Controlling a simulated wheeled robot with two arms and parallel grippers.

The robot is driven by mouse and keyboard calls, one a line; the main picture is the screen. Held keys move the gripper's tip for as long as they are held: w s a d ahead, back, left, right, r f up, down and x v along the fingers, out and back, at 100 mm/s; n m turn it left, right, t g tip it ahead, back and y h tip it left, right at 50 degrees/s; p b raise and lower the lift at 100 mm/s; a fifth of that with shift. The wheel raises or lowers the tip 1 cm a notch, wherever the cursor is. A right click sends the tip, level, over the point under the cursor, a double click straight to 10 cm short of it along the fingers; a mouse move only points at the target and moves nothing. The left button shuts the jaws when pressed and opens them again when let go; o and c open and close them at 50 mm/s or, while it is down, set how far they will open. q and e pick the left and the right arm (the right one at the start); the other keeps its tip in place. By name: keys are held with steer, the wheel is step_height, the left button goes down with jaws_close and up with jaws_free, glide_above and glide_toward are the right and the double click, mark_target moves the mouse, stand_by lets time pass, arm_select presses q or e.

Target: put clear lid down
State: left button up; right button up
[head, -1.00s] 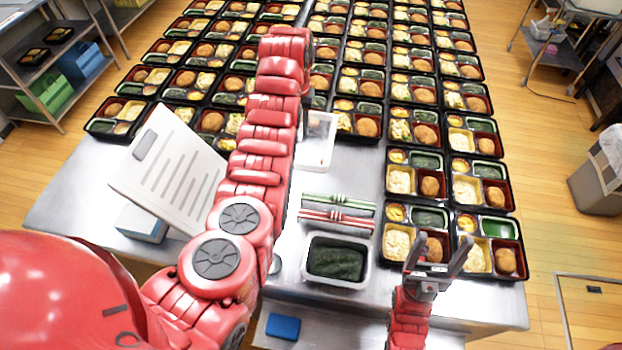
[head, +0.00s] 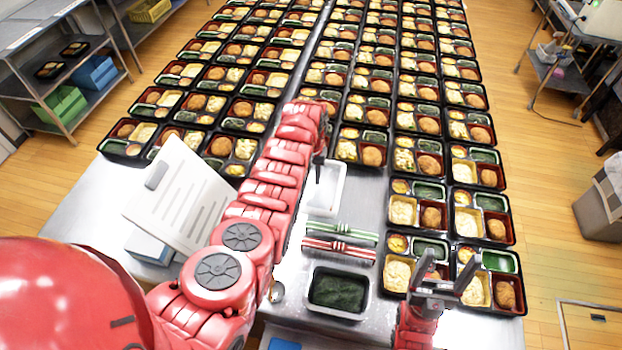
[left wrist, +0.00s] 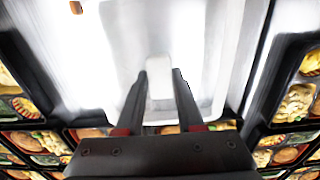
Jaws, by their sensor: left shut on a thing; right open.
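My left gripper (head: 318,173) points down over a pale, clear-white rectangular lid (head: 328,198) in the middle of the steel table. In the left wrist view the left gripper's fingers (left wrist: 160,72) are shut on a white, knob-like piece of the lid (left wrist: 160,92). The pale sheet around it is blurred. I cannot tell whether the lid touches the table or whether a container is under it. My right gripper (head: 448,262) is open and empty, pointing up over the front right trays.
Rows of filled bento trays (head: 402,190) flank the lid on the right and far left. Green and red chopstick bundles (head: 342,232) and a tub of dark greens (head: 338,291) are in front of it. A white sheet (head: 180,195) stands tilted at left.

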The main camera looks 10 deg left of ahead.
arm_select(q)
steer(key=shift+s+f, duration=0.2)
steer(key=shift+f, duration=0.75)
steer(key=shift+w+f, duration=0.1)
steer(key=shift+w, duration=0.05)
steer(key=shift+f+b, duration=0.2)
steer(key=shift+b, duration=0.25)
steer(key=o, duration=1)
steer(key=shift+o, duration=0.2)
steer(key=shift+r, duration=0.15)
